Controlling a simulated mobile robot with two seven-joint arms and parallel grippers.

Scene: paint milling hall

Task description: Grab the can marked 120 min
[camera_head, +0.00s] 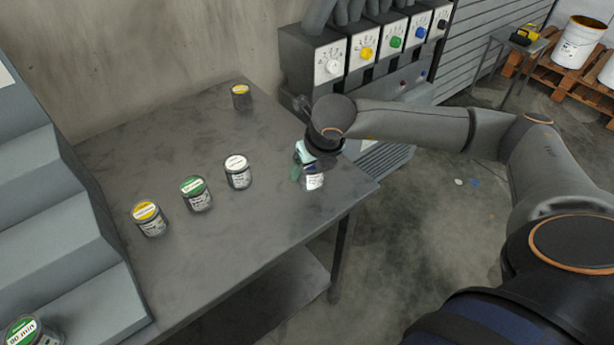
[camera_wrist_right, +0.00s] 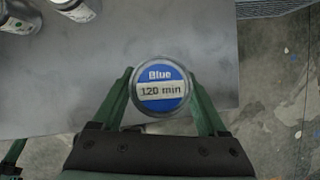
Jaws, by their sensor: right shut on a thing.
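The can marked 120 min (camera_wrist_right: 160,88) shows in the right wrist view from above, with a blue lid reading "Blue" and a white strip. In the head view its white-labelled side (camera_head: 315,181) shows below my right gripper, near the right edge of the grey table (camera_head: 262,222). My right gripper (camera_head: 308,163) is shut on this can, with a green finger on each side of it (camera_wrist_right: 160,100). The can looks upright; I cannot tell whether it touches the table. My left gripper is not in view.
Cans with white (camera_head: 238,172), green (camera_head: 196,194) and yellow (camera_head: 149,218) lids stand in a row left of the held can. Another yellow-lidded can (camera_head: 241,96) is at the back. A green-lidded can (camera_head: 33,332) is at lower left. A dial cabinet (camera_head: 345,75) stands behind.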

